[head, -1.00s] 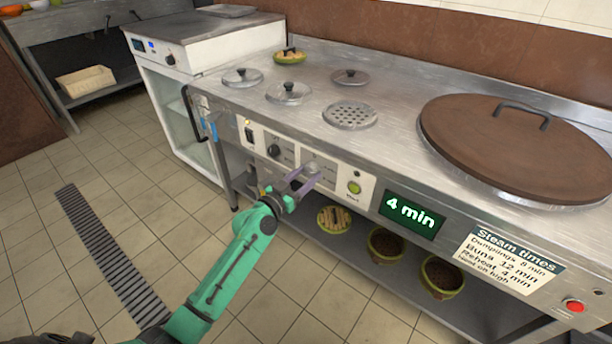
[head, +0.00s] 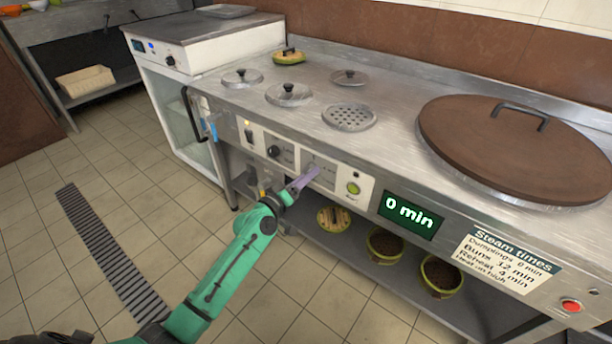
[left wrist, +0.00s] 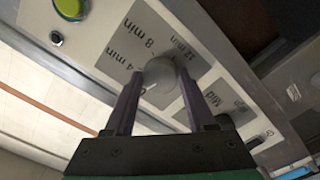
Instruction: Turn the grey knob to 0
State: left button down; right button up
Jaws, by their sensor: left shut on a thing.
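The grey knob (left wrist: 158,84) sits on a pale dial plate marked 4, 8 and 12 min in the left wrist view. My left gripper (head: 311,175) is at the control panel in the head view, its purple fingers covering the knob there. In the left wrist view the two fingers (left wrist: 160,90) are on either side of the knob, shut on it. The knob's pointer mark cannot be made out. The green display (head: 409,214) reads 0 min. My right gripper is not in view.
The counter edge overhangs a lower shelf holding several bowls, including one brown-filled bowl (head: 440,274).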

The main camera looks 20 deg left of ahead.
pick_arm(q)
jog(key=n, duration=0.2)
jog(key=shift+n, duration=0.3)
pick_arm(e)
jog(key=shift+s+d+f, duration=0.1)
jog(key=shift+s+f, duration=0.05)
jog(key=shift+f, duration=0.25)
pick_arm(q)
jog(key=shift+f, duration=0.1)
jog(key=shift+c, duration=1.2)
grip_release()
jog(key=shift+s, duration=0.1)
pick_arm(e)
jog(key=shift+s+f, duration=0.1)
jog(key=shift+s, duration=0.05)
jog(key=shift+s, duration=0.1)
